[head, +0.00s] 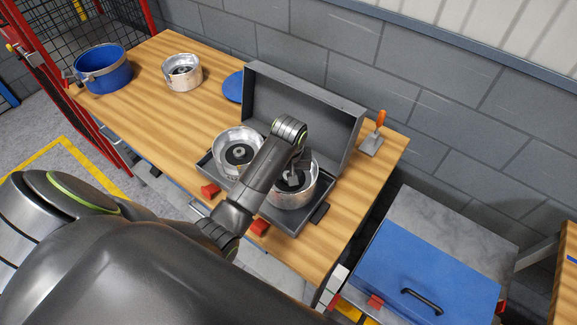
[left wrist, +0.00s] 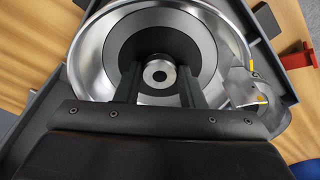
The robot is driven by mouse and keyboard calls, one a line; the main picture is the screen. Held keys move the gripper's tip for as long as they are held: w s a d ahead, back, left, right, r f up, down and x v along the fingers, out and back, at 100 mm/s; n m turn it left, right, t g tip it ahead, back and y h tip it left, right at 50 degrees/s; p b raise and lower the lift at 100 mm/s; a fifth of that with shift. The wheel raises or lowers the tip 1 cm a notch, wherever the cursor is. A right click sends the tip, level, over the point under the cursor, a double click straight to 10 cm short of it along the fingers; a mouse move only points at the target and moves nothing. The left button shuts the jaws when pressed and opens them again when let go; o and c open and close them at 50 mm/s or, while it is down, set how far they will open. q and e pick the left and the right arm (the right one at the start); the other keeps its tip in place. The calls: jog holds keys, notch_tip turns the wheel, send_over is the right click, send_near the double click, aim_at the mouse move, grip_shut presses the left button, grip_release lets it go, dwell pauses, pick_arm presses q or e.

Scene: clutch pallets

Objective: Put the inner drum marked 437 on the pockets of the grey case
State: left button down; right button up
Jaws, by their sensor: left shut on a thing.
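The open grey case (head: 312,105) stands on the wooden bench with its lid raised at the back. A silver drum with a dark centre (head: 238,149) sits in its left half. Another silver drum (head: 289,198) is at its right half, partly hidden by my left arm. My left gripper (head: 293,178) reaches down inside this right drum. In the left wrist view its fingers are shut on the central hub (left wrist: 160,72) of the drum (left wrist: 90,62). I cannot tell whether the drum rests fully in its pocket. No number 437 is readable. My right gripper is not in view.
A third silver drum (head: 182,76) and a blue pot (head: 104,73) stand on the bench at the left. A blue disc (head: 233,87) lies behind the case. An orange-handled scraper (head: 373,138) lies right of the lid. A blue-lidded box (head: 424,270) stands lower right.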

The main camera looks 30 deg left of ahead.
pick_arm(q)
jog(key=shift+w+f+p, duration=0.1)
jog(key=shift+f+p, duration=0.2)
jog(key=shift+f, duration=1.25)
jog(key=c, duration=0.9)
grip_release()
jog(key=shift+s+d+f, duration=0.1)
jog(key=shift+s+f, duration=0.05)
jog(key=shift+s, duration=0.15)
jog(key=shift+c, duration=0.2)
jog(key=shift+r, duration=0.65)
jog(key=r, duration=0.2)
jog(key=r+b, duration=0.1)
jog(key=r, duration=0.2)
jog(key=r+b, duration=0.1)
jog(key=r, duration=0.1)
jog(key=shift+s+d+r, duration=0.2)
jog(key=shift+s+r, duration=0.15)
jog(key=shift+r, duration=0.05)
jog(key=shift+s+d+r+p, duration=0.15)
jog(key=shift+r+p, duration=0.3)
jog(key=shift+r, duration=0.3)
jog(key=shift+s+a+r+p, duration=0.15)
jog(key=shift+r+p, duration=0.3)
jog(key=shift+r, duration=0.3)
